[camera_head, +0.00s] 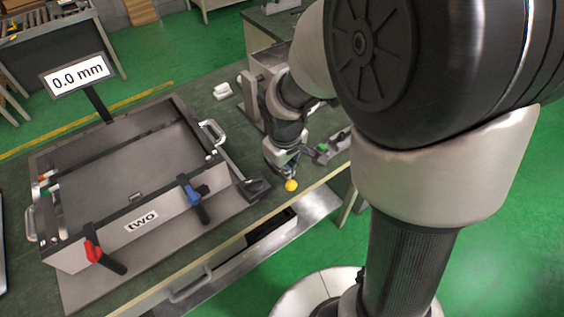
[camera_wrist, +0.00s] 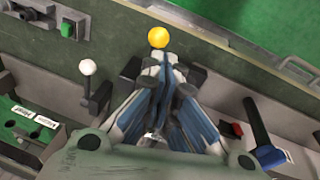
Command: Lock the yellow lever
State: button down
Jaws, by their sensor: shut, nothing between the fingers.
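The yellow lever shows mainly as its round yellow knob (camera_head: 291,185), near the front edge of the bench. In the wrist view the knob (camera_wrist: 158,37) is at top centre, just beyond my fingertips. My gripper (camera_head: 287,172) points down at it from behind, and its fingers (camera_wrist: 164,60) are shut together with nothing between them. Whether the fingertips touch the knob or stop just short, I cannot tell. The lever's shaft and base are mostly hidden behind my gripper.
The metal fixture labelled "two" (camera_head: 141,222) fills the left of the bench, with a blue-handled clamp (camera_head: 193,196) and a red-handled clamp (camera_head: 95,252). A display (camera_head: 77,73) reads 0.0 mm. A white-knobbed lever (camera_wrist: 88,67) stands left of my fingers.

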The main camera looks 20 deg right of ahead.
jog(key=s+r, duration=0.2)
jog(key=s+r+p, duration=0.1)
jog(key=s+r, duration=0.1)
jog(key=shift+d, duration=0.25)
jog(key=s+a+r+m+t+y, duration=0.1)
jog(key=s+r+m, duration=0.4)
jog(key=s+r, duration=0.8)
jog(key=shift+s+a+r+t, duration=0.3)
jog(key=shift+s+a+t, duration=0.1)
jog(key=shift+t, duration=0.3)
